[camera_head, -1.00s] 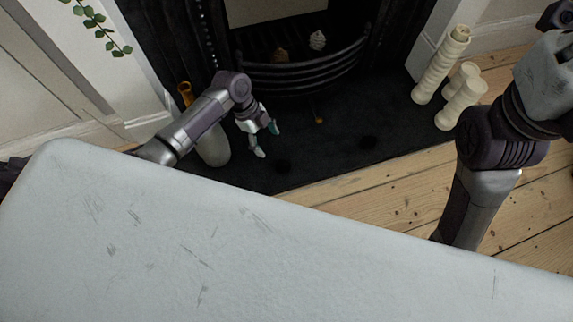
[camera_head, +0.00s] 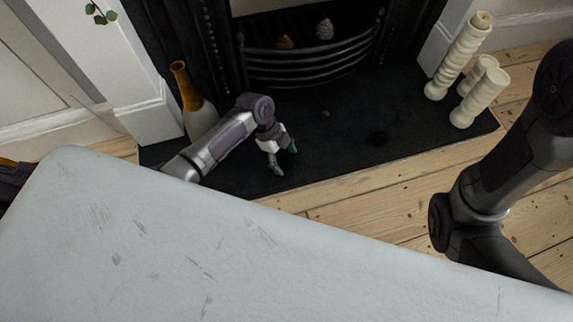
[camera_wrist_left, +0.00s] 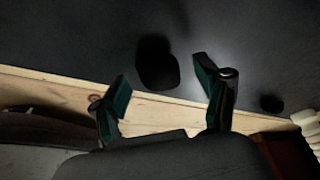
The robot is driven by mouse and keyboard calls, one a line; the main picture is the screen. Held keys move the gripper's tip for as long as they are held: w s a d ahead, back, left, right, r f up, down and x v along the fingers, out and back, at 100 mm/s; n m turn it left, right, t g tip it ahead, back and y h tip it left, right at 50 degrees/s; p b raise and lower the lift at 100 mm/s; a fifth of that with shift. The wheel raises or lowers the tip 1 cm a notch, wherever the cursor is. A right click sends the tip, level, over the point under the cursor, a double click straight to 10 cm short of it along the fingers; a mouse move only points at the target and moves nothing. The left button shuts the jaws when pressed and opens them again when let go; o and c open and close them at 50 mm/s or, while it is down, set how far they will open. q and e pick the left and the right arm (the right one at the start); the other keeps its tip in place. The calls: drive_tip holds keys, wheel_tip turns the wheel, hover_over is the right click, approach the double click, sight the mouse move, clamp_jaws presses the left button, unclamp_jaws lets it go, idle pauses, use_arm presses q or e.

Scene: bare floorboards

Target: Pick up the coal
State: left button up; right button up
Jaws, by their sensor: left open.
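In the left wrist view, a dark lump that looks like coal (camera_wrist_left: 158,65) lies on the dark hearth, in the gap between the fingers of my left gripper (camera_wrist_left: 165,95) and beyond their tips. It touches neither finger visibly. A second dark lump (camera_wrist_left: 270,103) lies to the right; a matching dark spot (camera_head: 377,138) shows on the hearth in the head view. My left gripper (camera_head: 284,160) is open and empty, low over the hearth's front left; in the head view it seems to hide the nearer lump. My right arm is at the right edge, its gripper out of view.
The black hearth (camera_head: 335,150) borders floorboards (camera_head: 400,200). A curved fire grate (camera_head: 310,65) stands behind, with a pale cone (camera_head: 324,29) inside. A white and orange vase (camera_head: 197,115) is left of my arm. Cream candles (camera_head: 462,55) stand right. A small orange bit (camera_head: 326,113) lies mid-hearth.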

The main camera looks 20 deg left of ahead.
use_arm(q)
drive_tip(key=shift+d+f, duration=0.1)
drive_tip(key=shift+f, duration=0.05)
drive_tip(key=c, duration=1.2)
